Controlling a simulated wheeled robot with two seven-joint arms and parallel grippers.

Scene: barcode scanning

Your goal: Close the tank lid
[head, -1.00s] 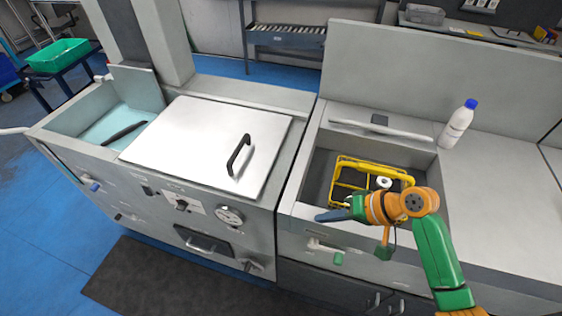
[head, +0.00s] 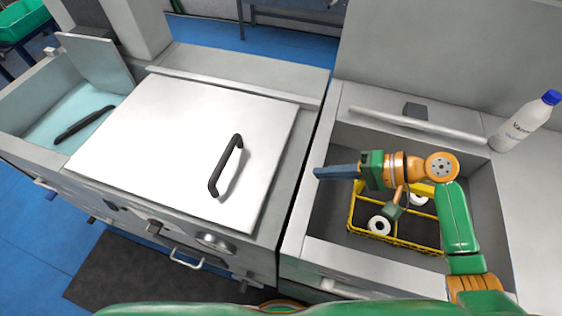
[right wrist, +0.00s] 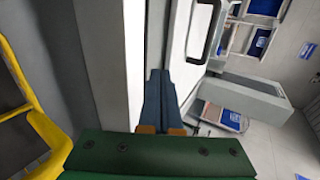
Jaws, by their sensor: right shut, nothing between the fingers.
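The tank lid (head: 180,130) is a flat pale metal panel with a black handle (head: 226,166). It lies flat over the tank's middle section in the head view, and part of it with the handle shows in the right wrist view (right wrist: 204,30). A smaller lid (head: 97,63) stands raised at the back of the open left compartment. My right gripper (head: 318,173) is shut and empty, to the right of the tank lid, above the left side of the sink. It also shows in the right wrist view (right wrist: 160,75). My left gripper is out of view.
A yellow basket (head: 385,233) with white rolls stands in the sink (head: 335,250) below my right arm. A white bottle with a blue cap (head: 525,122) stands on the right counter. A black handle (head: 84,124) lies in the left compartment. A dark mat (head: 110,280) covers the floor in front.

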